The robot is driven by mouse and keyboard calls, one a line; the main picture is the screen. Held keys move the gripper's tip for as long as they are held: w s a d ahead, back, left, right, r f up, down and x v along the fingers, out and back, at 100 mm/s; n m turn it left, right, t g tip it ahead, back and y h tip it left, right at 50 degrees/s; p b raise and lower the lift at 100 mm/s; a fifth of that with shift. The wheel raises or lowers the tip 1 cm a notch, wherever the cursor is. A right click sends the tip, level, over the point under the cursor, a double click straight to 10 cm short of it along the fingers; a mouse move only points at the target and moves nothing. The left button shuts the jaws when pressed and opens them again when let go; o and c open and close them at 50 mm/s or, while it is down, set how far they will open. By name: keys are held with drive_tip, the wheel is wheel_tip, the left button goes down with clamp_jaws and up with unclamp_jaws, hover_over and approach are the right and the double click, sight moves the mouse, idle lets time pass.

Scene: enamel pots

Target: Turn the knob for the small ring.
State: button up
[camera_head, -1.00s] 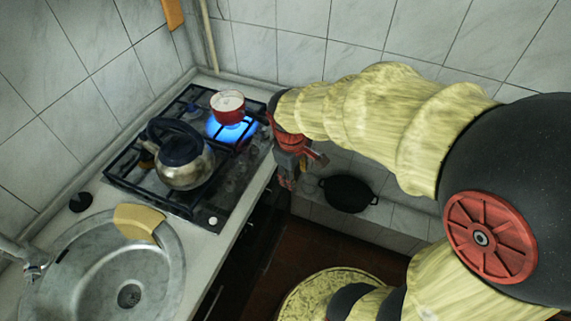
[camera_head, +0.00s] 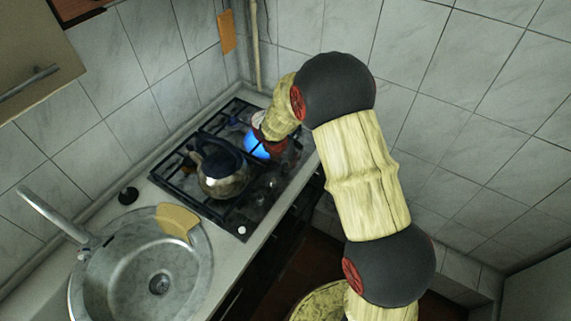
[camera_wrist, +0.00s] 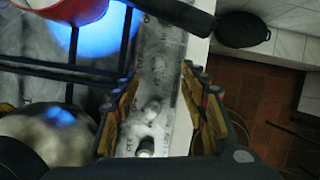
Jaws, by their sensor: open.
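The gas stove (camera_head: 187,180) has a dark top with black grates. Which knob serves the small ring is not clear. A blue flame (camera_head: 257,148) burns under the red pot (camera_wrist: 60,12). In the head view my arm hides my gripper and part of the pot.
A metal kettle (camera_head: 222,178) with a dark handle stands on the grate, left of my gripper in the wrist view (camera_wrist: 50,135). A sink (camera_head: 125,275) with a yellow sponge (camera_head: 178,222) lies nearer. A black pan (camera_wrist: 242,30) rests on the tiled ledge at right.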

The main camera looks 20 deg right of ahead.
sight(285, 165)
drive_tip(key=shift+n, duration=0.6)
drive_tip(key=b+x, duration=0.2)
drive_tip(key=x, duration=0.5)
drive_tip(key=shift+w+f, duration=0.25)
drive_tip(key=shift+f, duration=0.1)
drive_tip(key=shift+c, duration=0.5)
drive_tip(key=c, duration=1)
